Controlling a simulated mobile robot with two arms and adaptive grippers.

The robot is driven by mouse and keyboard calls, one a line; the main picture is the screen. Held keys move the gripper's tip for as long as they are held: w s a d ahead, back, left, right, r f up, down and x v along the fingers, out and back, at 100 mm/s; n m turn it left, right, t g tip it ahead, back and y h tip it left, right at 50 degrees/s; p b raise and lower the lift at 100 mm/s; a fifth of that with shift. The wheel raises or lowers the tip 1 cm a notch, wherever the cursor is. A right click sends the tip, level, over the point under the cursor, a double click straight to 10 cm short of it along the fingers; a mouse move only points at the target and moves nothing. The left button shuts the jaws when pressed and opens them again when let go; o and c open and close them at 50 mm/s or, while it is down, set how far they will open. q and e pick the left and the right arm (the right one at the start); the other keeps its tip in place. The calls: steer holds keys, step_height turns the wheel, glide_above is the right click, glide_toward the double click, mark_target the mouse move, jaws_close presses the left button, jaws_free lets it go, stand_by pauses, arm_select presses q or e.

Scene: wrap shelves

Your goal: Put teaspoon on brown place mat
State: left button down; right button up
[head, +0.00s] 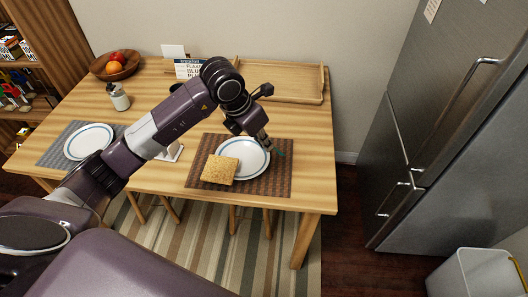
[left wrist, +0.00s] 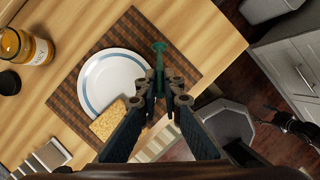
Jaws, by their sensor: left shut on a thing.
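The brown place mat (head: 199,170) lies at the table's front right, and shows under the plate in the left wrist view (left wrist: 132,30). A white plate with a blue rim (head: 246,152) and a slice of bread (head: 219,169) are on it. My left gripper (head: 265,145) is over the plate's right side. In the left wrist view it (left wrist: 160,88) is shut on the green teaspoon (left wrist: 158,52), whose far end points away from the fingers over the mat. A small green part (head: 281,153) shows beside the fingers in the head view. Its height above the mat is unclear.
A second plate (head: 89,142) sits on a grey mat (head: 52,152) at the left. An orange jar (left wrist: 27,47) shows in the wrist view. The mat's right strip is bare.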

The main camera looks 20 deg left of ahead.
arm_select(q)
step_height(320, 180, down, 5)
steer(key=shift+f, duration=0.1)
stand_by(0.3)
steer(key=shift+f, duration=0.2)
steer(key=c, duration=2.1)
jaws_free()
steer(key=shift+r, duration=0.1)
steer(key=v, duration=1.2)
steer(key=shift+r+b, duration=0.25)
steer(key=shift+b, duration=0.2)
